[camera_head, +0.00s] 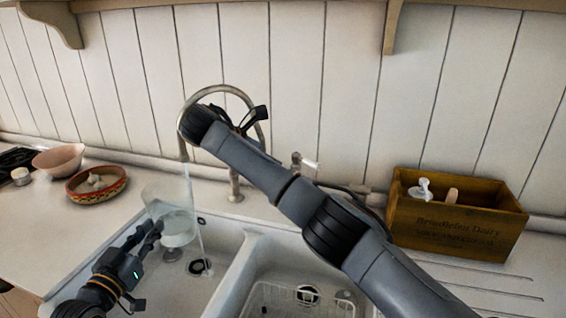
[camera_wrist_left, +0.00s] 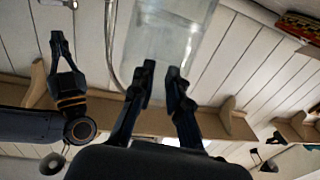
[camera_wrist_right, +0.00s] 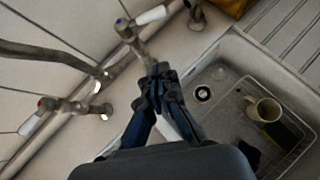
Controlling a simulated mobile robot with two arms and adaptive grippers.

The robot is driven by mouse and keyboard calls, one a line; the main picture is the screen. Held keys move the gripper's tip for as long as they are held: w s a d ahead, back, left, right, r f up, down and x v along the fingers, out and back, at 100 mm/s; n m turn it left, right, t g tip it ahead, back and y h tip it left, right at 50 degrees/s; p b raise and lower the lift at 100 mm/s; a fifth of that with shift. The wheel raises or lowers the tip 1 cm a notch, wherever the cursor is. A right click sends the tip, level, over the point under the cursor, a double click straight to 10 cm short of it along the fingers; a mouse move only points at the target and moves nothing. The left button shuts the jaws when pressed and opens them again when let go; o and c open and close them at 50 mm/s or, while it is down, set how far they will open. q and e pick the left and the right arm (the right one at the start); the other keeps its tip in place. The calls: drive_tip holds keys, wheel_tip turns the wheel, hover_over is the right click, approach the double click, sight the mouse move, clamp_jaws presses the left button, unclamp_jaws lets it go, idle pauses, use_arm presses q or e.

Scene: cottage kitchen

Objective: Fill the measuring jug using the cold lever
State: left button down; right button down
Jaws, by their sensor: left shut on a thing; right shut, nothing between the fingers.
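The clear measuring jug (camera_head: 166,196) is over the left sink basin, with water visible in it. My left gripper (camera_head: 152,231) is shut on it; the jug also shows in the left wrist view (camera_wrist_left: 172,32). A thin water stream (camera_head: 196,215) runs down from the arched spout (camera_head: 181,148) along the jug's right side and reaches the basin near the drain. I cannot tell how much enters the jug. The blue-marked cold lever (camera_wrist_right: 150,16) has a white handle. My right gripper (camera_wrist_right: 160,72) is shut and empty, close below the cold tap; in the head view its arm partly covers the faucet.
The red-marked hot lever (camera_wrist_right: 36,120) is on the faucet's other side. The right basin holds a wire rack (camera_head: 290,303) with a mug (camera_wrist_right: 264,110). A wooden crate (camera_head: 455,236) stands at right. A bowl (camera_head: 58,160) and a patterned dish (camera_head: 97,184) stand at left.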

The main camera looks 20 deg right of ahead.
sight(313, 163)
drive_tip(key=w+d+f, duration=0.4)
drive_tip(key=d, duration=0.6)
drive_tip(key=shift+f, duration=0.35)
drive_tip(key=shift+a, duration=0.1)
drive_tip(key=shift+d+n+t+y, duration=0.3)
drive_tip(key=shift+d+n+t, duration=0.1)
drive_tip(key=shift+n, duration=0.2)
drive_tip(key=shift+d+n+t+y, duration=0.7)
drive_tip(key=shift+d+n+t, duration=0.25)
drive_tip(key=shift+n, duration=0.45)
drive_tip(key=shift+w+d+n+t+y, duration=0.15)
drive_tip(key=shift+d+n+t+y, duration=0.3)
drive_tip(key=shift+n+t, duration=0.3)
